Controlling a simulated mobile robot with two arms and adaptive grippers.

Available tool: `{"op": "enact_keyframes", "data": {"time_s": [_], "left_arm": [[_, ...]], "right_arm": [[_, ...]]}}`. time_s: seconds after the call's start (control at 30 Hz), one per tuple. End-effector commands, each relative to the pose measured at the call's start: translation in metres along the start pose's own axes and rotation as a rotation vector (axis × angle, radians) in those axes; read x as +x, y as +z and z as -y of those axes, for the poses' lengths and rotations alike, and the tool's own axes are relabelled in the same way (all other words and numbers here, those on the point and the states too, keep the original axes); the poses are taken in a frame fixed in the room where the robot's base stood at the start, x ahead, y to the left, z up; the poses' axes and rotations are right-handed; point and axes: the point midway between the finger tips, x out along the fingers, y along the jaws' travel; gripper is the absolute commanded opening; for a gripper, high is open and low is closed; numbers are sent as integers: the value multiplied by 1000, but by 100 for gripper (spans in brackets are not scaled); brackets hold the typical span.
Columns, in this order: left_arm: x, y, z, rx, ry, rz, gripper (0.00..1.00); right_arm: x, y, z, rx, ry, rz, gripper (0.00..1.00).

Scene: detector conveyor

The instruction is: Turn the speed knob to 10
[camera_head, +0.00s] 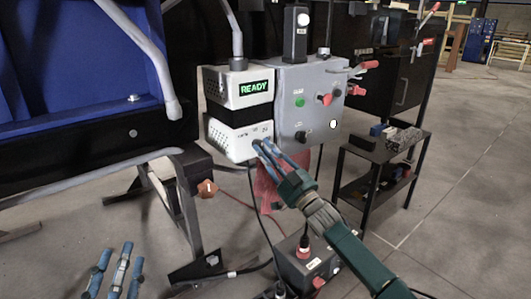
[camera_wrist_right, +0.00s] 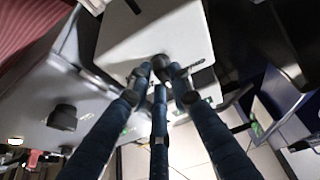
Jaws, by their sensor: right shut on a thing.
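The white control box (camera_head: 243,89) shows a green READY display (camera_head: 254,88) on its upper part. Its lower white front has small markings too small to read. My right gripper (camera_head: 262,146) reaches up to this lower front and hides the knob there. In the right wrist view, the blue fingers of this gripper (camera_wrist_right: 162,85) close around a small dark knob (camera_wrist_right: 160,62) on the white face (camera_wrist_right: 155,28). The knob's setting cannot be read. My left gripper (camera_head: 116,262) is at the bottom left, its fingers spread apart and empty.
A grey panel (camera_head: 312,85) with a green button, red knobs and a black knob (camera_head: 301,136) adjoins the white box. A dark shelf cart (camera_head: 380,155) stands to the right. A grey box with a red button (camera_head: 303,262) is on the floor below.

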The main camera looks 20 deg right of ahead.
Motion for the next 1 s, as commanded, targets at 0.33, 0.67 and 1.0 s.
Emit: {"op": "enact_keyframes", "data": {"time_s": [0.33, 0.67, 1.0], "left_arm": [[0, -3, 0, 0, 0, -13, 40], [0, -2, 0, 0, 0, -12, 40], [0, -3, -1, -1, 1, -12, 40]], "right_arm": [[-1, 1, 0, -24, -9, 3, 0], [0, 1, 0, -23, -8, 2, 40], [-6, 1, -1, -20, -7, 2, 40]]}}
